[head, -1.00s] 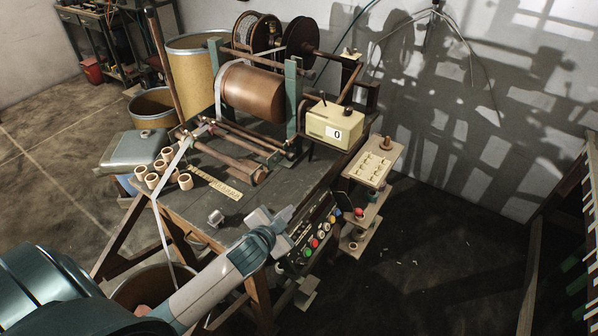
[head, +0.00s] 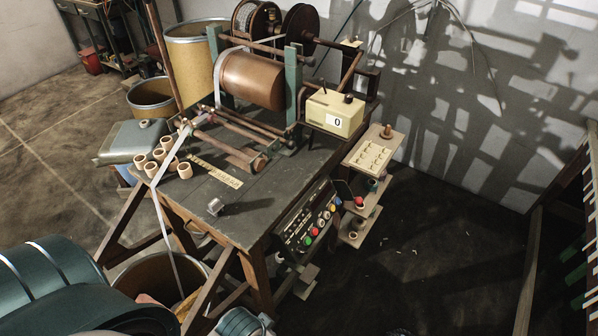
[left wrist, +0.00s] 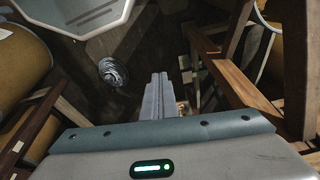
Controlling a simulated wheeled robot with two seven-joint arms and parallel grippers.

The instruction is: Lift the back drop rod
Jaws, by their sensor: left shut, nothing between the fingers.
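The winding machine stands on the dark bench, with a copper-brown drum (head: 252,80) between two green posts. Several brown rods (head: 240,138) lie low in front of the drum; I cannot tell for certain which is the back drop rod. A white tape strip (head: 163,168) runs from the rods over the bench's left edge and down. My left gripper (left wrist: 158,97) is shut and empty in the left wrist view, pointing down among wooden legs and barrels, away from the rods. My right gripper is not in view.
A counter box (head: 335,112) reading 0 stands right of the drum. A button panel (head: 310,222) faces the front. An open barrel (head: 205,268) stands below.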

